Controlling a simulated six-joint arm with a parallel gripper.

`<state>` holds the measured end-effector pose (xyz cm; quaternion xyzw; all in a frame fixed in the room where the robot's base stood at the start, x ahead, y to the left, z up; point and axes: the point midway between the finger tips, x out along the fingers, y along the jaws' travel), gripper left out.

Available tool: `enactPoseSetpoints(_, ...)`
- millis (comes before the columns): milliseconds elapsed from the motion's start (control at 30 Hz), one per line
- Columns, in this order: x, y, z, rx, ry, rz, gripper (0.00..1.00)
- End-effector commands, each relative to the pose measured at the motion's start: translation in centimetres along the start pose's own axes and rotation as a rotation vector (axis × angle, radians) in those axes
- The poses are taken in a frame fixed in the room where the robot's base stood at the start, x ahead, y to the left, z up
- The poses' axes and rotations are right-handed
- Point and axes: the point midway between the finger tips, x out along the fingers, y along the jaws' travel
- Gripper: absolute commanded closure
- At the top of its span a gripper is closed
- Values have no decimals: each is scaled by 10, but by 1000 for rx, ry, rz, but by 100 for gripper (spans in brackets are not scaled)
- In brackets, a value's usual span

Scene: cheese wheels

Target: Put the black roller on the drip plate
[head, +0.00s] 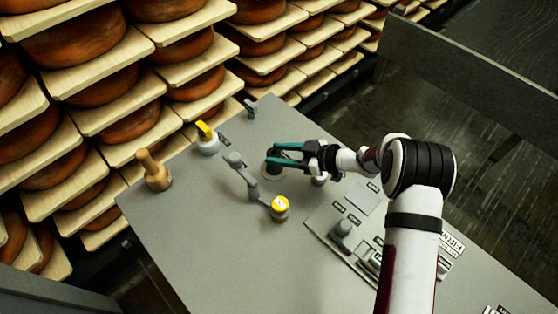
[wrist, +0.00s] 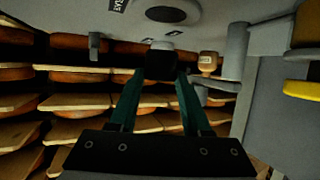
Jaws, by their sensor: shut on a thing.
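My gripper (head: 287,153) has teal fingers and reaches left over the grey panel. In the wrist view its fingers (wrist: 160,82) are shut on the black roller (wrist: 161,66), a short dark piece held between the tips. In the head view the roller is hard to make out between the fingers. A round grey disc with a dark centre (head: 265,180) lies just below the fingertips; it may be the drip plate.
Another yellow-handled knob (head: 207,140) and a wooden peg (head: 153,172) stand farther left. A labelled control plate (head: 320,222) lies nearer. Cheese shelves (head: 100,85) line the back.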

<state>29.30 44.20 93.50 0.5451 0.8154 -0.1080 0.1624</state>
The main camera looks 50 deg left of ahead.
Motion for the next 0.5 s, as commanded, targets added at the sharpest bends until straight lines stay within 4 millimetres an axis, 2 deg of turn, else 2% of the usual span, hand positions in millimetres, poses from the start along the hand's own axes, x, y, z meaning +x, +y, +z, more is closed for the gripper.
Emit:
enactPoseSetpoints(100,11,-1,24,4,-1,-1,100)
enactPoseSetpoints(167,14,-1,31,3,-1,-1,100)
enactPoseSetpoints(500,16,0,36,1,0,0,100)
